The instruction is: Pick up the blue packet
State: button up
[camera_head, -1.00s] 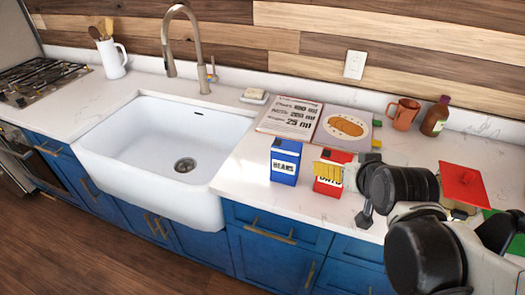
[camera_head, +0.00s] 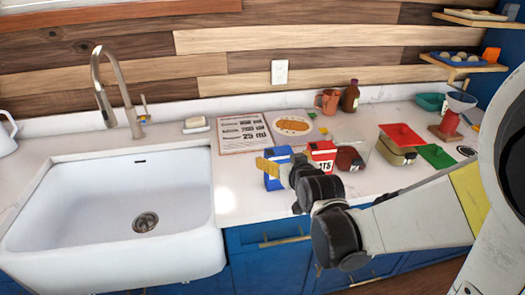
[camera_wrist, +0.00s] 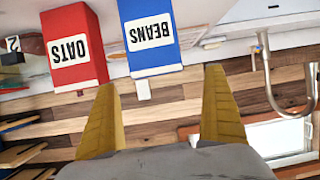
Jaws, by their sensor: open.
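The blue packet (camera_head: 275,182), labelled BEANS in the wrist view (camera_wrist: 150,40), stands on the white counter just right of the sink. In the head view my gripper (camera_head: 270,166) partly covers it. My gripper also shows in the wrist view (camera_wrist: 160,78), where its yellow fingers are spread apart with nothing between them. The wrist picture is upside down, and the blue packet lies ahead of the gap between the fingers. I cannot tell the exact distance to it.
A red OATS packet (camera_head: 322,152) stands close to the right of the blue one. An open book (camera_head: 268,132) lies behind them. The white sink (camera_head: 110,200) is at left. A dark red item (camera_head: 349,158), a brown bottle (camera_head: 350,97) and a mug (camera_head: 328,101) are further right.

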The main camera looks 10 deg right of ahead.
aim_at(281, 155)
jog(key=shift+x, duration=0.75)
jog(key=x, duration=0.1)
jog(key=b+x, duration=0.1)
jog(key=x, duration=0.1)
jog(key=b+x, duration=0.1)
jog(key=shift+w+d+f, duration=0.1)
jog(key=shift+d+f, duration=0.05)
jog(key=shift+d, duration=0.1)
jog(key=shift+w+f, duration=0.1)
jog(key=shift+w, duration=0.35)
jog(key=shift+s, duration=0.1)
jog(key=shift+c, duration=1.3)
jog(key=c, duration=1.2)
